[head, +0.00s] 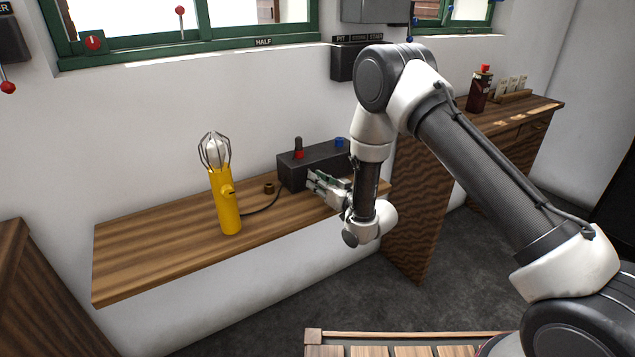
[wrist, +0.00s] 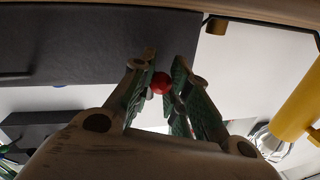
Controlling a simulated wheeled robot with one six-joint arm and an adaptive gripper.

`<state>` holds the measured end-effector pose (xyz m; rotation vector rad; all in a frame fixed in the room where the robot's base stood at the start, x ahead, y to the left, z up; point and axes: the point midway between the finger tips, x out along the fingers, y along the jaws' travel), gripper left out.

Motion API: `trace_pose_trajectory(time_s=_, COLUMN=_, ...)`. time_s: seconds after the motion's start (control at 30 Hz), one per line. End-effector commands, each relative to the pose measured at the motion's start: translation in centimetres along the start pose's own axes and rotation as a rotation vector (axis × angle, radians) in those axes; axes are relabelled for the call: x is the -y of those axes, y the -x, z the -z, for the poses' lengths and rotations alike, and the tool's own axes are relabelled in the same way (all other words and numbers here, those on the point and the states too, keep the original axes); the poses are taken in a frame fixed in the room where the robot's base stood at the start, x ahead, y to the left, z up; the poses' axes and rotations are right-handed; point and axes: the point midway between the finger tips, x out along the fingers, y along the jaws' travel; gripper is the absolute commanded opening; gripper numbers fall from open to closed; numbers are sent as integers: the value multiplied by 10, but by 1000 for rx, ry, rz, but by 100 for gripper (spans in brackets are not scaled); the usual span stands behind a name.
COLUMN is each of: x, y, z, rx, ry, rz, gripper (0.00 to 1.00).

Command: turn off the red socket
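A dark box (head: 313,166) stands on the wall shelf. Its top has a red socket (head: 299,155) with a dark upright piece in it, and a blue socket (head: 339,142) to the right. My gripper (head: 313,181) is in front of the box, below the level of its top, and hides part of its front. In the wrist view, which looks upside down, my fingers (wrist: 162,78) are apart. A round red thing (wrist: 161,83) shows between their tips, against the edge of the dark box (wrist: 75,45). I cannot tell whether the fingers touch it.
A yellow caged lamp (head: 226,200) stands left of the box, with a cable running toward the box. A small brown round piece (head: 268,188) lies between them. The wooden shelf (head: 145,250) is clear at the left. A red bottle (head: 480,90) stands on the far-right cabinet.

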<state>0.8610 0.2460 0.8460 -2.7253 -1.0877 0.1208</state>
Motion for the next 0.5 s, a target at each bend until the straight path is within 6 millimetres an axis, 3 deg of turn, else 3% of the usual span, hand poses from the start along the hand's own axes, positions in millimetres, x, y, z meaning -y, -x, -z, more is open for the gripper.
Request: trace_pose_trajectory(time_s=0.5, x=-2, y=-3, z=-8, rx=-162, ry=28, rz=36, gripper=0)
